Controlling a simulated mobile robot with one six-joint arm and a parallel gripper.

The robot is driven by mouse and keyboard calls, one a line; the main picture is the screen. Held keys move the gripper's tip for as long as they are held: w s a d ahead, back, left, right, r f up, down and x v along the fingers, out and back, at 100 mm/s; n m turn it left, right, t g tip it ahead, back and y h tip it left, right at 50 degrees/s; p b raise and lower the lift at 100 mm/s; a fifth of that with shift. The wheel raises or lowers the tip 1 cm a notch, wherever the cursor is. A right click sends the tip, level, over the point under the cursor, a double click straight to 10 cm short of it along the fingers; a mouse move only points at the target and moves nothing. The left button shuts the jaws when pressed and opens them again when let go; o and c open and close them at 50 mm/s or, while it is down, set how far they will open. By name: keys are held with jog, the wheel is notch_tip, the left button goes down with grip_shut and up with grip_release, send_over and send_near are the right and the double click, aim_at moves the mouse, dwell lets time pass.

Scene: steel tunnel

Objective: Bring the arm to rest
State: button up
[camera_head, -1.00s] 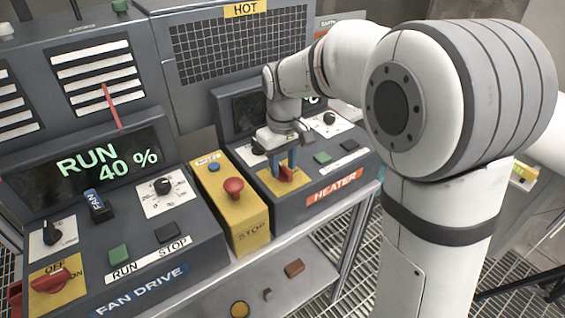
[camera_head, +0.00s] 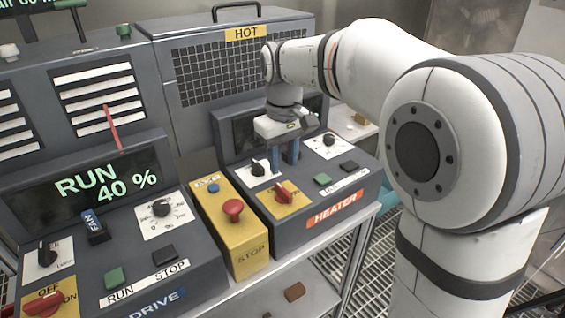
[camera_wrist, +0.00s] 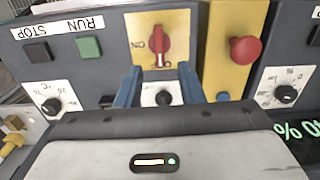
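My gripper (camera_head: 283,155) hangs over the heater panel (camera_head: 340,201), above and behind its red rotary switch (camera_head: 284,191). Its two blue fingers are apart with nothing between them. In the wrist view the open gripper (camera_wrist: 158,85) shows with the red switch (camera_wrist: 159,45) beyond the fingertips, clear of them. A black knob (camera_wrist: 163,97) shows between the fingers in that view. My arm reaches in from the right with its elbow high. It hides part of the heater display.
The fan drive panel (camera_head: 75,239) reads RUN 40 %. A yellow box with a red stop button (camera_head: 233,208) stands between the panels. A grey cabinet with mesh (camera_head: 215,75) and a HOT label (camera_head: 246,33) is behind. A lower shelf (camera_head: 270,285) holds small blocks.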

jog(key=s+d+f+m+t, duration=0.1)
jog(key=s+d+f+m, duration=0.2)
jog(key=s+d, duration=0.4)
jog(key=s+d+f+m+t, duration=0.2)
jog(key=s+d, duration=0.5)
jog(key=s, duration=0.5)
jog(key=shift+s+d+f+m, duration=0.3)
jog(key=shift+f+m, duration=0.4)
jog(key=shift+m, duration=0.3)
